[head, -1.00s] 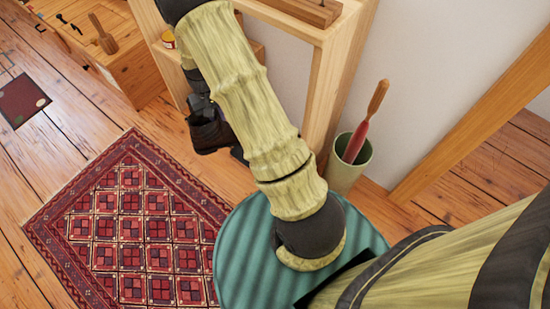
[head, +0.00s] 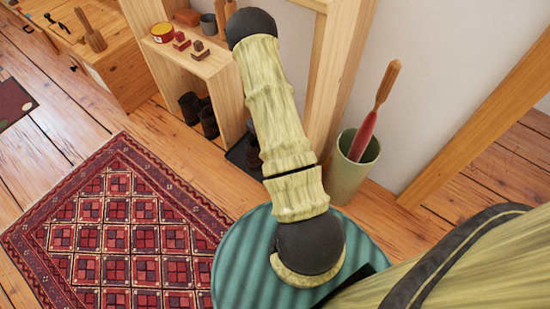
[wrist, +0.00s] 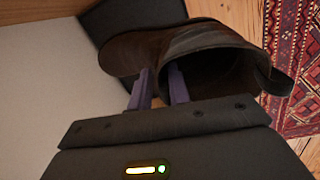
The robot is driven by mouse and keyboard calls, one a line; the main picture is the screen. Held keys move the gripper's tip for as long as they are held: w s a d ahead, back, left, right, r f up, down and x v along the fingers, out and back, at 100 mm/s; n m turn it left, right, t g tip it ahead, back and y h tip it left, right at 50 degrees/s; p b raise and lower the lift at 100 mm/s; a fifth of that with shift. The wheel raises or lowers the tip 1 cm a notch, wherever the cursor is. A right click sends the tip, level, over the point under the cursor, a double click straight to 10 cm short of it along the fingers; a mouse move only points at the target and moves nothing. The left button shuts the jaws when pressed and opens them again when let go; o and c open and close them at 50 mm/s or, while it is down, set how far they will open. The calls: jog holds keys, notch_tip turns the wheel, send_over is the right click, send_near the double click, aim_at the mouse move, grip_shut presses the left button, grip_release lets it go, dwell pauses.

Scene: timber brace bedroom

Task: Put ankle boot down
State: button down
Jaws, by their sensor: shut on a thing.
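The dark brown ankle boot (wrist: 215,55) fills the upper part of the wrist view, its opening toward the camera and its pull loop at the right. My gripper (wrist: 160,88) has its two purple fingers closed on the boot's collar at the near side. A flat black surface (wrist: 125,22) shows beyond the boot; I cannot tell whether the sole touches it. In the head view a dark tray (head: 238,158) lies on the floor beside the shelf, partly hidden by my arm. The gripper and held boot are not clearly visible there.
A wooden shelf unit (head: 215,70) holds a tin, brushes and small blocks on top, with dark footwear (head: 199,112) below. A red patterned rug (head: 120,240) covers the floor at left.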

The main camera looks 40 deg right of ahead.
jog(key=shift+n, duration=0.9)
jog(key=s+d+f, duration=0.1)
jog(key=d, duration=0.1)
jog(key=s+d+f, duration=0.2)
jog(key=d, duration=0.1)
jog(key=shift+d+f, duration=0.35)
jog(key=shift+f, duration=0.15)
jog(key=shift+f+b, duration=1.5)
jog(key=shift+f, duration=0.9)
